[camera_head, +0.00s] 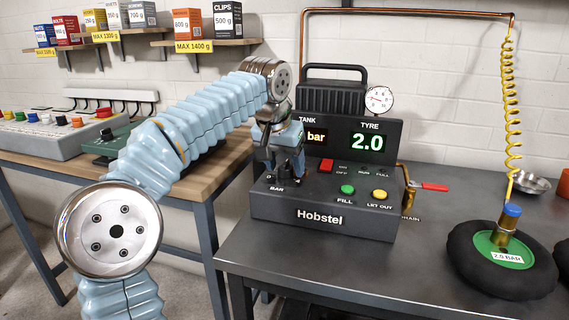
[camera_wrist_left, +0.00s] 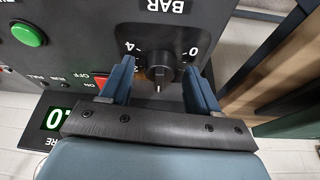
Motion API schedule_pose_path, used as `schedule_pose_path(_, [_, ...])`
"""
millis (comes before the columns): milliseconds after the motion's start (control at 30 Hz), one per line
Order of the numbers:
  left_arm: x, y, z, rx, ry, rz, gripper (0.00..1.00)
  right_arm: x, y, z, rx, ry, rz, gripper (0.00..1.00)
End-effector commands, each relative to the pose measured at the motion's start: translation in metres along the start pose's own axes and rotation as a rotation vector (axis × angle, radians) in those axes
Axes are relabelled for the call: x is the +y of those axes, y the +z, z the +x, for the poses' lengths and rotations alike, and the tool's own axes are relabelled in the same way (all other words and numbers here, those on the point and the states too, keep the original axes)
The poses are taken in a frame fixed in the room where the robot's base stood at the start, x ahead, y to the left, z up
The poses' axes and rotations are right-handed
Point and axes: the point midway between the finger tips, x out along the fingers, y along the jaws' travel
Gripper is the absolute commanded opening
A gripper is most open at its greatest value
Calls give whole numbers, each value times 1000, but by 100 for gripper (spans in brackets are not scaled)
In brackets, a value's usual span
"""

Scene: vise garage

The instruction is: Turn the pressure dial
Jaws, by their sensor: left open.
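The pressure dial (camera_wrist_left: 158,72) is a black knob with a pale pointer on the panel marked BAR. In the wrist view the numbers 0 and 4 show on either side of it. My left gripper (camera_wrist_left: 160,90) is open, with one blue finger on each side of the dial; whether they touch it I cannot tell. In the head view my left gripper (camera_head: 283,165) reaches down over the left part of the Hobstel compressor (camera_head: 325,215) and largely hides the dial. The TYRE display reads 2.0. My right gripper does not show.
A green FILL button (camera_head: 347,189), a yellow LET OUT button (camera_head: 379,194) and a red switch (camera_head: 326,165) sit right of the dial. A red-handled valve (camera_head: 434,187) is at the compressor's right. A black tyre (camera_head: 470,262) lies on the bench, labelled 2.0 BAR.

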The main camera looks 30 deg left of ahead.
Motion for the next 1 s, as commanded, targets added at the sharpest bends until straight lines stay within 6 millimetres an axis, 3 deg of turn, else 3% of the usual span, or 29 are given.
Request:
schedule_pose_path(100, [0, 0, 0, 0, 0, 0, 58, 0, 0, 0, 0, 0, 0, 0])
schedule_pose_path(433, [0, 0, -1, 0, 0, 0, 8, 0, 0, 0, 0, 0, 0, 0])
schedule_pose_path(767, [1, -1, -3, 1, -22, -52, 7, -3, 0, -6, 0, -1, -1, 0])
schedule_pose_path(1000, [2, -2, -3, 2, -80, -187, 7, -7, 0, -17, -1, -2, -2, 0])
